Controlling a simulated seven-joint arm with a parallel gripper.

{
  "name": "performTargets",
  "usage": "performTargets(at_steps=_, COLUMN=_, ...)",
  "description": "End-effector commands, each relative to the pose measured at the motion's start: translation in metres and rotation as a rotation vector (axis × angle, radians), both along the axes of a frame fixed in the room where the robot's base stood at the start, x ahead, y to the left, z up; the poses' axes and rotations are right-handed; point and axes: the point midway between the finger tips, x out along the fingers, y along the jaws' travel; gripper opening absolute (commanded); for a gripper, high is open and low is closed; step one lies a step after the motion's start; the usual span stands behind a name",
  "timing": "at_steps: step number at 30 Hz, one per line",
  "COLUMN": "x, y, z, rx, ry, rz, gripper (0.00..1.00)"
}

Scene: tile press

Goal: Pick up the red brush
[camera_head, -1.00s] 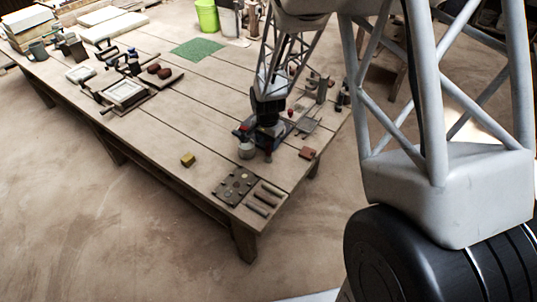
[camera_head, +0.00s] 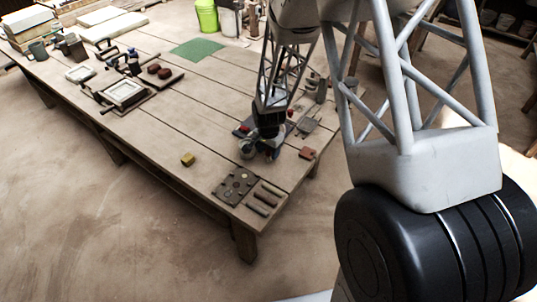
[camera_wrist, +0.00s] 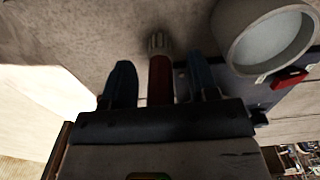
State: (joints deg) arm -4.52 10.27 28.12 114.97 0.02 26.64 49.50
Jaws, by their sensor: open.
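The red brush shows in the wrist view, with its red handle (camera_wrist: 160,82) and pale bristle tip (camera_wrist: 158,42). It lies between the two blue fingers of my gripper (camera_wrist: 162,72), with a visible gap on each side. The fingers stand apart and do not appear to grip it. In the head view my gripper (camera_head: 271,153) is low over the near right part of the table. The brush cannot be made out there behind the gripper.
A round grey pot (camera_wrist: 265,40) stands close to the right finger. A dark tray with a red item (camera_wrist: 289,78) lies beside it. A dark plate with holes (camera_head: 235,184), a yellow block (camera_head: 187,159) and a reddish-brown block (camera_head: 307,153) are near the gripper.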

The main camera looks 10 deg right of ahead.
Motion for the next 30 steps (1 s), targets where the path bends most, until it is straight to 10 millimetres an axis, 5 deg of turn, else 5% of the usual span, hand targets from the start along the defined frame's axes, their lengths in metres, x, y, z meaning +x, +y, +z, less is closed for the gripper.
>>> performTargets(at_steps=8, x=0.0000, y=0.0000, z=0.0002, rx=0.000, ry=0.000, rz=0.000, gripper=0.54)
performTargets(at_steps=19, x=0.0000, y=0.0000, z=0.0003, rx=0.000, ry=0.000, rz=0.000, gripper=0.00)
performTargets(at_steps=30, x=0.0003, y=0.0000, z=0.0024, rx=0.000, ry=0.000, rz=0.000, gripper=0.00)
